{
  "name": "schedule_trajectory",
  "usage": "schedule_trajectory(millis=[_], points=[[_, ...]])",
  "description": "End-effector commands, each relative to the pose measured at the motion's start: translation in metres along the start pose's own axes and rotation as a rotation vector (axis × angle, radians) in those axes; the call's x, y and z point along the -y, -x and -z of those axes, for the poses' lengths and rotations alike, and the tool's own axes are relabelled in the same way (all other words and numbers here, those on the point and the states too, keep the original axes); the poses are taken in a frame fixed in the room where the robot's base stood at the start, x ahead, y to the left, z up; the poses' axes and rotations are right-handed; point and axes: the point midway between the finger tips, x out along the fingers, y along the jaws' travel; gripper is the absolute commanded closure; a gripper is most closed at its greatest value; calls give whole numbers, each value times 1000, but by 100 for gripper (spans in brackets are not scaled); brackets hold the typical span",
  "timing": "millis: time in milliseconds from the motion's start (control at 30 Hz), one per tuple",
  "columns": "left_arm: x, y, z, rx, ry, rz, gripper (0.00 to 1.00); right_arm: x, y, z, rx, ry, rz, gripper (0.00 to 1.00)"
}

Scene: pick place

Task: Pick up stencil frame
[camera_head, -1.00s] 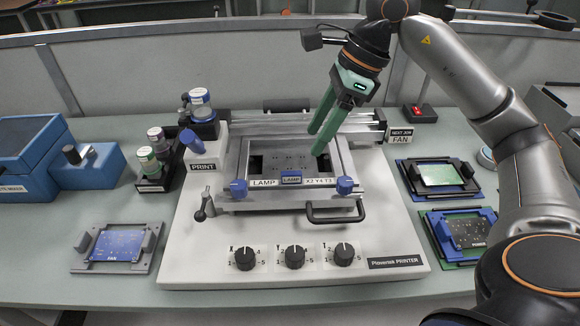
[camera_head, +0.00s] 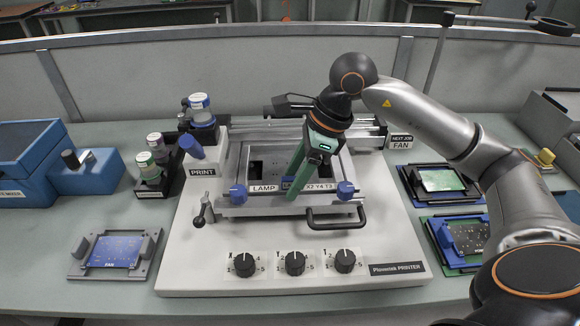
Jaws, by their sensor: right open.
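The stencil frame (camera_head: 240,190), a grey metal frame with blue knobs and a LAMP label (camera_head: 264,188), sits in the Planorak printer (camera_head: 190,255). My right gripper (camera_head: 292,190) is open and empty of anything I can see. Its green fingers point down over the front bar of the frame, in front of the middle of the label strip. Whether the fingers touch the frame cannot be told. The fingers hide part of the label and of the frame's inside. My left gripper is not in view.
A black handle (camera_head: 336,222) and several dials stand in front of the frame. A FAN board fixture (camera_head: 75,268) lies at the left. Board trays (camera_head: 438,190) lie at the right. Paste jars (camera_head: 150,170) and a blue mixer (camera_head: 90,178) stand at the left.

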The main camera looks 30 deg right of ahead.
Motion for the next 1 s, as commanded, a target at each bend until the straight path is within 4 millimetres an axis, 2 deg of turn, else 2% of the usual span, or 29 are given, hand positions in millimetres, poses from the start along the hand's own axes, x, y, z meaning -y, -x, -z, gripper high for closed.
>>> schedule_trajectory(millis=[67,533,1000], points=[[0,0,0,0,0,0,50,0,0,0,0,0,0,47],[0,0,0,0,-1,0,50,0,1,0,0,0,0,100],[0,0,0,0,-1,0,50,0,1,0,0,0,1,100]])
